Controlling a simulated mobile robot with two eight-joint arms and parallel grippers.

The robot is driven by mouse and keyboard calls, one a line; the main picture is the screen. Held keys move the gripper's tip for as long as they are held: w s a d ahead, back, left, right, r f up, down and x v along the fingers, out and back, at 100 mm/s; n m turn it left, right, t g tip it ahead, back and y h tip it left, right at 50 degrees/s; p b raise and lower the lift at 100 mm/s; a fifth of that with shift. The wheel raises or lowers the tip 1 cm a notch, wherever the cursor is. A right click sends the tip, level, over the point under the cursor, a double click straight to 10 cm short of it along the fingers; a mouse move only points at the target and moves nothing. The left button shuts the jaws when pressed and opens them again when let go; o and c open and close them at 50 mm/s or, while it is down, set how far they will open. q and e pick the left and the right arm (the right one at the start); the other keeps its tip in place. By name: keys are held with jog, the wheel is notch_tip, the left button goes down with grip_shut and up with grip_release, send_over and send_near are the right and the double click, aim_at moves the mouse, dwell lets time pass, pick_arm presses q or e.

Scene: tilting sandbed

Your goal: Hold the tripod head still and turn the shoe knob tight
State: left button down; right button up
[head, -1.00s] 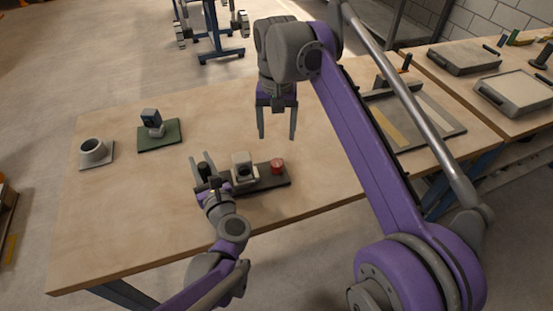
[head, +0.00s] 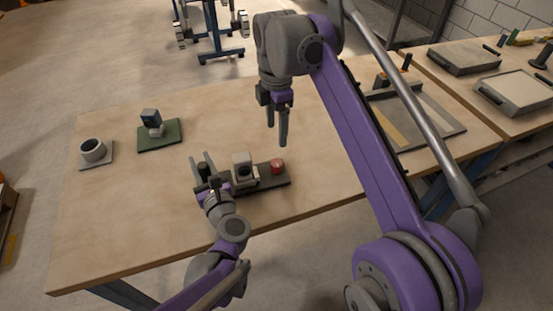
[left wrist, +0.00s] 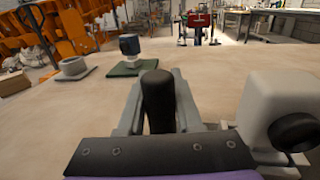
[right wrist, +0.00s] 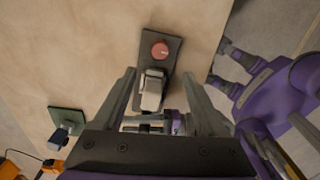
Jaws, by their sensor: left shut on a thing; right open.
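The tripod head is a pale block (head: 242,162) on a dark base plate (head: 283,183), with a black upright handle at its left end. The block also shows in the left wrist view (left wrist: 272,100), with a round black knob (left wrist: 293,132) on its side. A red round knob (head: 278,166) sits at the plate's right end; it shows in the right wrist view (right wrist: 160,50). My left gripper (head: 199,165) is shut on the black handle (left wrist: 157,100). My right gripper (head: 283,143) is open and empty, above and behind the plate. Its fingers straddle the block in the right wrist view.
A green mat (head: 160,136) with a small dark-topped device (head: 151,120) and a grey square plate with a ring (head: 93,150) stand at left on the wooden table (head: 130,220). A grey tray (head: 430,125) lies at right. The table between is clear.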

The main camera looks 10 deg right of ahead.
aim_at(277, 162)
jog(key=shift+n, duration=0.5)
notch_tip(277, 162, down, 12)
grip_shut()
dwell(0.4)
